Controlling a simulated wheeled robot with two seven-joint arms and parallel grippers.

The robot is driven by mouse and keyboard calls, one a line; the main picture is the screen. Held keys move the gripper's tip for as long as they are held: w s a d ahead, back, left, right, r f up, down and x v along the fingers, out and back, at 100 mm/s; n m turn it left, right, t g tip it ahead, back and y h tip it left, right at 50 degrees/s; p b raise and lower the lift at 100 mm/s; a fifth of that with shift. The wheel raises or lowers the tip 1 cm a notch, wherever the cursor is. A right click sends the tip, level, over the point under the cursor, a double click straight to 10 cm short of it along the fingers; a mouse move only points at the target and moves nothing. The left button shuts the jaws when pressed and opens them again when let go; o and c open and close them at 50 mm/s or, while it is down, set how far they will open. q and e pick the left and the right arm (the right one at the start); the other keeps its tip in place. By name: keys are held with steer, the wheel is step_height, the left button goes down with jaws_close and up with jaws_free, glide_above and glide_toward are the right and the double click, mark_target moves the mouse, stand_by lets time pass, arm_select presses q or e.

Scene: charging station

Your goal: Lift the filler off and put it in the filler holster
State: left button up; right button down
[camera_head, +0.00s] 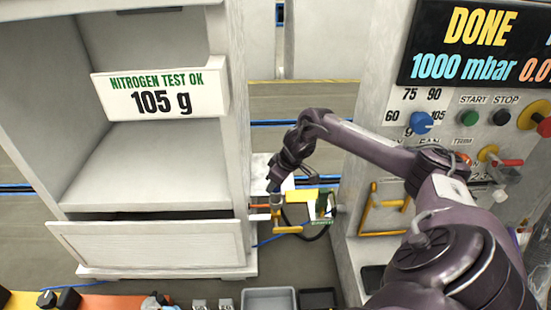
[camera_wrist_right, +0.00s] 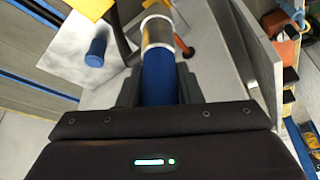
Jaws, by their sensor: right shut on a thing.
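My right gripper (camera_head: 278,184) reaches down between the white cabinet and the charging station. In the right wrist view its fingers (camera_wrist_right: 160,88) are shut on the blue grip of the filler (camera_wrist_right: 158,65), which has a silver collar. In the head view the filler (camera_head: 277,208) is small and partly covered by the gripper, among yellow and orange parts. I cannot tell whether it is still joined to these parts. A yellow frame (camera_head: 369,214) on the station's front may be the filler holster. My left gripper is not in view.
The white cabinet (camera_head: 236,140) reads "NITROGEN TEST OK 105 g". The station's screen (camera_head: 480,45) reads DONE and 1000 mbar, above knobs and buttons. A grey bin (camera_head: 268,291) and small parts line the front edge.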

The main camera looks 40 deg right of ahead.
steer(key=shift+r, duration=0.1)
steer(key=shift+w+r, duration=0.1)
steer(key=shift+r, duration=0.35)
step_height(320, 180, up, 10)
steer(key=shift+f+b, duration=0.1)
steer(key=shift+b, duration=0.45)
step_height(320, 180, up, 9)
steer(key=p, duration=0.5)
